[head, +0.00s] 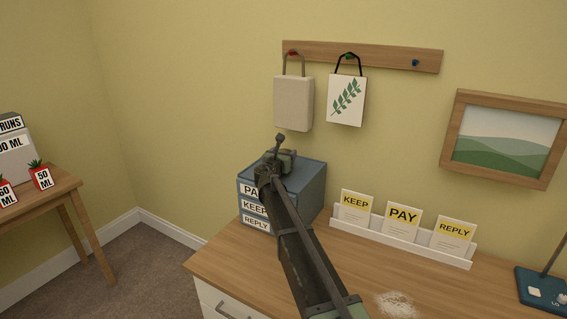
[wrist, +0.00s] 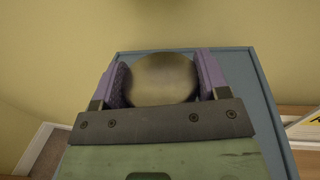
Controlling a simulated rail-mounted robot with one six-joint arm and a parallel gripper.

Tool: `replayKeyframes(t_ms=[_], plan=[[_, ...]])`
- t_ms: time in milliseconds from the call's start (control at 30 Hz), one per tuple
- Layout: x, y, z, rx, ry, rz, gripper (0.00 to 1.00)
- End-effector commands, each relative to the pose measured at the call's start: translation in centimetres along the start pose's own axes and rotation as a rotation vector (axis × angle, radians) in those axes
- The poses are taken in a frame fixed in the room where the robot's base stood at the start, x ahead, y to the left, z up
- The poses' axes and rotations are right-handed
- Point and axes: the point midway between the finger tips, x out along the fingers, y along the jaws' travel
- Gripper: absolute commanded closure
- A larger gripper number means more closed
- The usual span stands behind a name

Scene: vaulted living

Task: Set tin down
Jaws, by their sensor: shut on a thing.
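My gripper (wrist: 161,62) is shut on a rounded, dull yellow-grey tin (wrist: 162,85), held between two purple-padded fingers in the wrist view. Behind the tin is the flat blue top of the box (wrist: 252,72). In the head view the end of my arm is over the blue letter box (head: 308,180), whose front has labels with KEEP and REPLY and one partly hidden. The tin cannot be made out clearly there, and I cannot tell whether it touches the box top.
The box stands on a wooden desk (head: 350,272) against the wall. A white rack (head: 400,238) with KEEP, PAY and REPLY cards is to its right. Two bags hang above from a peg rail (head: 385,58). White powder (head: 398,304) lies at the desk's front.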

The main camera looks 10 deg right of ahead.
Motion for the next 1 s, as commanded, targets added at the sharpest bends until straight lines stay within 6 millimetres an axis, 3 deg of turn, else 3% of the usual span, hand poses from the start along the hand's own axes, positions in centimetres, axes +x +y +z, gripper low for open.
replayKeyframes(t_ms=[233, 267, 400, 733, 867, 1000], plan=[[0.0, 0.0, -0.3, 0.000, 0.000, 0.000, 0.59], [0.0, 0.0, -0.1, 0.000, 0.000, 0.000, 0.29], [0.0, 0.0, -0.1, 0.000, 0.000, 0.000, 0.07], [0.0, 0.0, 0.6, 0.000, 0.000, 0.000, 0.06], [-2.5, -0.1, 0.2, 0.000, 0.000, 0.002, 0.06], [-6.4, -0.2, 0.2, 0.000, 0.000, 0.002, 0.06]])
